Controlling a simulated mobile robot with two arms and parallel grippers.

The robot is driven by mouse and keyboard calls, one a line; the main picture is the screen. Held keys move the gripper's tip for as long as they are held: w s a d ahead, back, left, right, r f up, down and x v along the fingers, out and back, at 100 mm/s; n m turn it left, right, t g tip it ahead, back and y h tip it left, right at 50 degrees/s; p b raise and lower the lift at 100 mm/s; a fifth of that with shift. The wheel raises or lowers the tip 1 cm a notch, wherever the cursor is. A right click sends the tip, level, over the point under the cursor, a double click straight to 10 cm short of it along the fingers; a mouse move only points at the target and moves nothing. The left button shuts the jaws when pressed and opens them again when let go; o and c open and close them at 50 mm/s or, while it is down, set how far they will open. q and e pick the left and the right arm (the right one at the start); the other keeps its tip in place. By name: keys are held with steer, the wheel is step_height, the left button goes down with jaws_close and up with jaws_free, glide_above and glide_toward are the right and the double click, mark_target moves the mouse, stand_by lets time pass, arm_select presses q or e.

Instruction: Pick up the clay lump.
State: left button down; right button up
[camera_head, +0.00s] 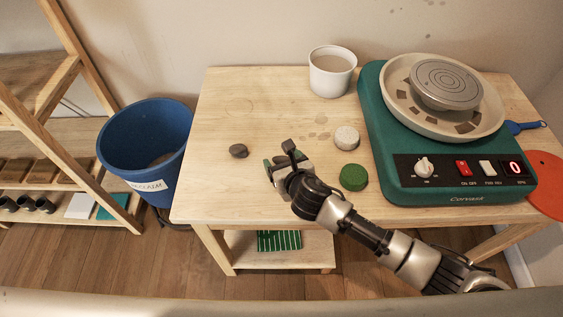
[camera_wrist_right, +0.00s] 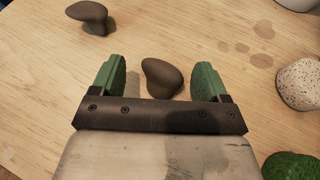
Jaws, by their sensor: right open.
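A dark grey-brown clay lump (camera_wrist_right: 162,78) lies on the wooden table between the two green fingers of my right gripper (camera_wrist_right: 158,66), with a gap to each finger. The gripper is open and low over the table. In the head view my right gripper (camera_head: 281,161) hides this lump. A second similar dark lump (camera_head: 239,151) lies on the table to the left of the gripper. It also shows at the top left of the right wrist view (camera_wrist_right: 88,16). My left gripper is not in view.
To the right of the gripper are a speckled pale round piece (camera_head: 346,137) and a green round sponge (camera_head: 353,178). A white cup (camera_head: 332,78) stands at the back. A green pottery wheel (camera_head: 385,150) fills the right side. A blue bucket (camera_head: 130,150) stands left of the table.

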steer(key=shift+w+a+f, duration=0.25)
steer(key=shift+w+f, duration=0.05)
steer(key=shift+w, duration=0.3)
steer(key=c, duration=1)
steer(key=shift+o, duration=0.2)
steer(key=shift+r, duration=0.15)
